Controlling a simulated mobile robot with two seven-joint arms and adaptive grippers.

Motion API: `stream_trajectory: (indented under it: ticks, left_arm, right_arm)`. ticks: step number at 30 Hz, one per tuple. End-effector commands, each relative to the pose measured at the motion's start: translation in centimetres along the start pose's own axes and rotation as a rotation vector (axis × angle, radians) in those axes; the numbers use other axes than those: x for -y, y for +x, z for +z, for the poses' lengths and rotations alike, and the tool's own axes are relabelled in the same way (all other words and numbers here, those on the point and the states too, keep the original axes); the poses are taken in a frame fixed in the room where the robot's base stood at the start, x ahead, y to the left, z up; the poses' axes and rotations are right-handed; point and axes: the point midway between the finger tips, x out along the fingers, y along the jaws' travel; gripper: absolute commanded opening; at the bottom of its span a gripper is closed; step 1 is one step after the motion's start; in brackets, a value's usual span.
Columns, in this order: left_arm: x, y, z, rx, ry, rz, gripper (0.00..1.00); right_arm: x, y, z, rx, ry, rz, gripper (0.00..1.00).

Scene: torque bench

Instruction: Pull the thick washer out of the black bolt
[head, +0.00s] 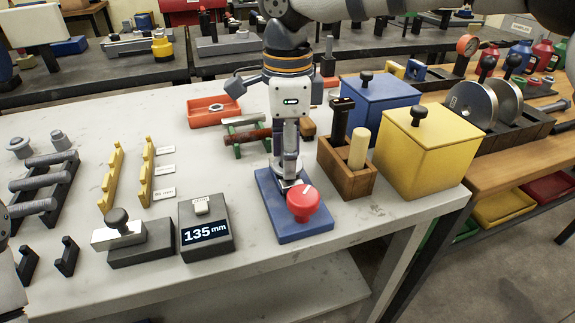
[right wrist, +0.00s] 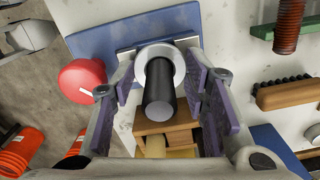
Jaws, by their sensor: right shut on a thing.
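My right gripper (head: 290,172) points down over a blue base plate (head: 297,231) with a red knob (head: 303,203) at its near end. In the right wrist view, the black bolt (right wrist: 160,97) runs through the pale, thick washer (right wrist: 142,73). The washer is around the bolt at its plate end, between the two purple-padded fingers of my right gripper (right wrist: 162,80), which is shut on it. In the head view the gripper hides the bolt and washer.
Close to the right stand a wooden box (head: 345,184) with upright handles, a yellow box (head: 425,155) and a blue box (head: 378,105). A 135 mm display (head: 206,236) stands to the left. A red tray (head: 214,112) lies behind. The table's front edge is close.

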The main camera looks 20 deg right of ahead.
Motion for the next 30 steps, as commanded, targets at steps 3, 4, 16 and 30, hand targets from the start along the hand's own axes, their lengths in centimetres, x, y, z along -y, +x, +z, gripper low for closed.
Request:
stream_trajectory:
  ticks: [3, 4, 16, 30]
  left_arm:
    - [0.0, -0.4, -0.3, -0.012, 0.000, 0.001, 0.40]
    - [0.0, -0.4, -0.3, -0.014, 0.000, 0.001, 0.40]
    - [0.0, -1.0, -0.8, -0.035, 0.000, 0.001, 0.40]
    - [-0.1, -1.6, -1.2, -0.054, 0.000, 0.002, 0.40]
  right_arm:
    - [0.0, -0.9, 0.0, 0.002, 0.000, -0.005, 0.00]
    - [0.0, -1.1, 0.0, 0.002, 0.000, -0.005, 0.00]
    - [0.0, -3.2, 0.0, 0.001, 0.000, -0.005, 0.00]
    - [0.0, -5.6, 0.0, 0.002, 0.000, -0.004, 0.00]
